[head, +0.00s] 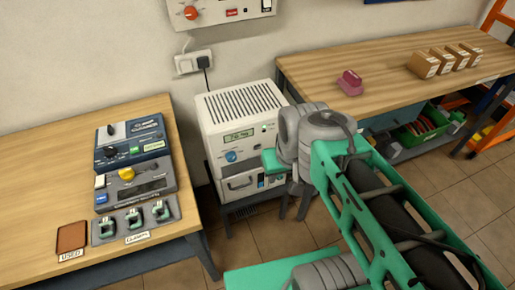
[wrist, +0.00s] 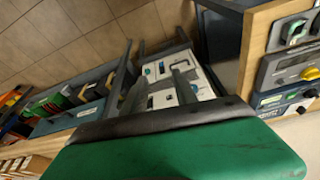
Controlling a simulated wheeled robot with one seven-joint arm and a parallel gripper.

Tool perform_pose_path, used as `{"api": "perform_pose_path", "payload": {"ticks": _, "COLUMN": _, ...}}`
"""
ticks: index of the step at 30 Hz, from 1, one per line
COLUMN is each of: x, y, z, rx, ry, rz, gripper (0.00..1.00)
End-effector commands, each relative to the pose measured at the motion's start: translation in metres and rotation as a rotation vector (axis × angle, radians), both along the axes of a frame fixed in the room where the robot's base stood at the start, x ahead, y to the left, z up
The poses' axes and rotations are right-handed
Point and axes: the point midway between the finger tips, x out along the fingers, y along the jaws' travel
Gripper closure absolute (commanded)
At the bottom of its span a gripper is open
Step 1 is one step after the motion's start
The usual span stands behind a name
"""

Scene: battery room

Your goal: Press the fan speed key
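A white cabinet (head: 242,115) with a vented top stands on a dark stand in the middle of the head view. Its front has a small green display (head: 238,136), a blue knob (head: 231,156) and a few small controls; no key label is readable. A second white unit (head: 238,185) sits below it. In the wrist view the white fronts (wrist: 165,68) appear upside down and partly covered. My gripper is mostly hidden behind my own arm in the head view, right of the cabinet front. Its fingertips cannot be made out clearly, nor can any contact with the cabinet.
The left bench (head: 40,190) holds a blue instrument (head: 131,140), a grey unit with a yellow knob (head: 127,174) and a tray of clamps (head: 105,235). The right bench (head: 350,62) carries a pink object (head: 350,83) and several boxes (head: 423,65). A control panel (head: 222,8) hangs on the wall.

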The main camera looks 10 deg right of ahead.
Motion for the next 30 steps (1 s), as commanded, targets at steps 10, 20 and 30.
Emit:
{"api": "perform_pose_path", "payload": {"ticks": 10, "x": 0.0000, "y": 0.0000, "z": 0.0000, "rx": 0.000, "ry": 0.000, "rz": 0.000, "gripper": 0.95}}
{"api": "perform_pose_path", "payload": {"ticks": 20, "x": 0.0000, "y": 0.0000, "z": 0.0000, "rx": 0.000, "ry": 0.000, "rz": 0.000, "gripper": 1.00}}
{"api": "perform_pose_path", "payload": {"ticks": 30, "x": 0.0000, "y": 0.0000, "z": 0.0000, "rx": 0.000, "ry": 0.000, "rz": 0.000, "gripper": 1.00}}
